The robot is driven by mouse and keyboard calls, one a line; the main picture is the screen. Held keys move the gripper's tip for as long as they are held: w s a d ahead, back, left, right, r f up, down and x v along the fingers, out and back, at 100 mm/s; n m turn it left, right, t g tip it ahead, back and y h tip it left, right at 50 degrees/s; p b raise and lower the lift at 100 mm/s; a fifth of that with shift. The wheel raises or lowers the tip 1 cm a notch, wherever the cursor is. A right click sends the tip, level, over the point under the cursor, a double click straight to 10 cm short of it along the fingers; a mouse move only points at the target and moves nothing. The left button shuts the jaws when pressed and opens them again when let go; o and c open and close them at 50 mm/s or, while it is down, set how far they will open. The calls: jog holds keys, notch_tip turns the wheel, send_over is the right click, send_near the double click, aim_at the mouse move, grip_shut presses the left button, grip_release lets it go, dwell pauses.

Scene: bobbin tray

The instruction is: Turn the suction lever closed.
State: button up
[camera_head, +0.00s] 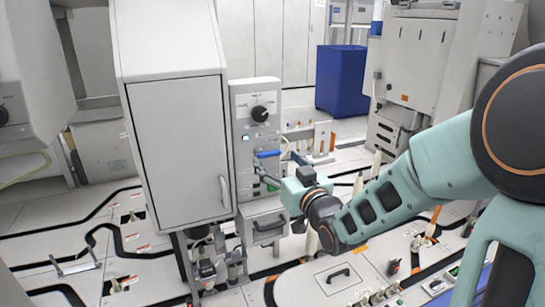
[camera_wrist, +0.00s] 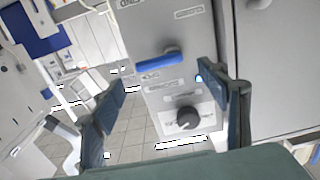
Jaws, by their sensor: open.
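The suction lever is a blue handle (camera_head: 267,154) on the front of a grey control panel (camera_head: 242,103), below a black knob. It lies roughly horizontal. In the wrist view the blue lever (camera_wrist: 184,56) shows above the middle, beyond the fingertips. My gripper (camera_head: 264,174) is in front of the panel, just below the lever in the head view. In the wrist view my gripper (camera_wrist: 161,80) has its two dark blue fingers wide apart with nothing between them. The lever appears apart from both fingers, though the exact gap is hard to tell.
A black knob (camera_head: 260,114) sits on the panel above the lever; it also shows in the wrist view (camera_wrist: 188,118). A tall grey cabinet (camera_head: 180,150) stands directly left of the panel. A blue bin (camera_head: 341,79) stands behind. Rails and small fittings cover the floor.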

aim_at(270, 152)
jog(key=shift+b+x, duration=0.3)
jog(key=shift+x, duration=1.55)
jog(key=shift+c, duration=0.4)
jog(key=c, duration=1.1)
